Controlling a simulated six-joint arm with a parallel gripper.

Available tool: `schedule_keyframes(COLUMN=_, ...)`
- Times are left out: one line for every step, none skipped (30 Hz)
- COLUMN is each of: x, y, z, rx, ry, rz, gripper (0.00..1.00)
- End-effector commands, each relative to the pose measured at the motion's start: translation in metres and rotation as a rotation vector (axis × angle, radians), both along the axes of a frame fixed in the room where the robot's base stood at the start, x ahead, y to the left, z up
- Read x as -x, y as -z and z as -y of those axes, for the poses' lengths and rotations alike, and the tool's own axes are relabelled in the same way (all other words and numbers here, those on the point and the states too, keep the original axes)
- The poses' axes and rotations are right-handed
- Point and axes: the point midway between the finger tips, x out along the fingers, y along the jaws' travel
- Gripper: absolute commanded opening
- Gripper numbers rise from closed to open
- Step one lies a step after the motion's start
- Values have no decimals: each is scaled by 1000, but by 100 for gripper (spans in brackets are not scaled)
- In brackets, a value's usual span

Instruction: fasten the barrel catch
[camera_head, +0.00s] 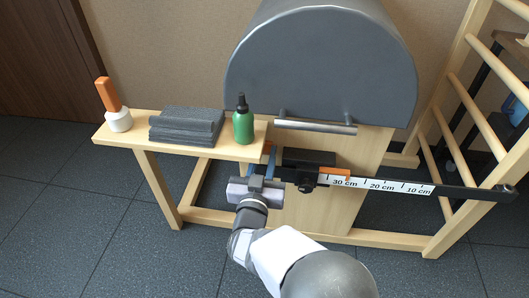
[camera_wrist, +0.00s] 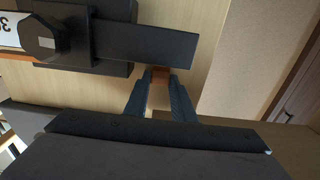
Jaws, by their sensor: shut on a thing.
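The grey padded barrel (camera_head: 320,70) sits on a pale wooden panel (camera_head: 360,150), with a metal bar (camera_head: 315,126) across its lower front. A black block (camera_head: 308,158) on the panel carries a long black rail (camera_head: 460,191) with a centimetre scale. My gripper (camera_head: 264,160) is left of the block, by the rail's left end.
A wooden shelf (camera_head: 168,142) at left holds an orange-handled white tool (camera_head: 113,108), stacked grey pads (camera_head: 186,126) and a green bottle (camera_head: 243,125), which stands close above my gripper. A wooden ladder frame (camera_head: 470,95) stands at right. The floor in front is clear.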

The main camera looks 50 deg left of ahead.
Motion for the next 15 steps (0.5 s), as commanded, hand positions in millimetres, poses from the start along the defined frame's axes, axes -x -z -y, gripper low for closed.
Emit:
schedule_keyframes(x=0, y=4, z=1, rx=8, ry=-1, rz=-5, gripper=0)
schedule_keyframes(x=0, y=4, z=1, rx=8, ry=-1, rz=-5, gripper=0)
schedule_keyframes(x=1, y=5, z=1, rx=9, ry=-1, rz=-5, gripper=25)
schedule_keyframes(x=0, y=5, z=1, rx=9, ry=-1, rz=-5, gripper=32)
schedule_keyframes(x=0, y=5, z=1, rx=9, ry=-1, rz=-5, gripper=40)
schedule_keyframes(x=0, y=5, z=1, rx=9, ry=-1, rz=-5, gripper=42)
schedule_keyframes(x=0, y=4, z=1, rx=8, ry=-1, rz=-4, gripper=42)
schedule_keyframes(x=0, y=4, z=1, rx=8, ry=-1, rz=-5, gripper=42)
schedule_keyframes(x=0, y=4, z=1, rx=8, ry=-1, rz=-5, gripper=42)
schedule_keyframes(x=0, y=4, z=1, rx=7, ry=-1, rz=-4, gripper=42)
schedule_keyframes(x=0, y=4, z=1, rx=7, ry=-1, rz=-4, gripper=42)
schedule_keyframes(x=0, y=3, z=1, rx=7, ry=-1, rz=-4, gripper=42)
schedule_keyframes(x=0, y=3, z=1, rx=6, ry=-1, rz=-4, gripper=42)
schedule_keyframes(x=1, y=3, z=1, rx=6, ry=-1, rz=-4, gripper=42)
schedule_keyframes(x=1, y=3, z=1, rx=6, ry=-1, rz=-4, gripper=42)
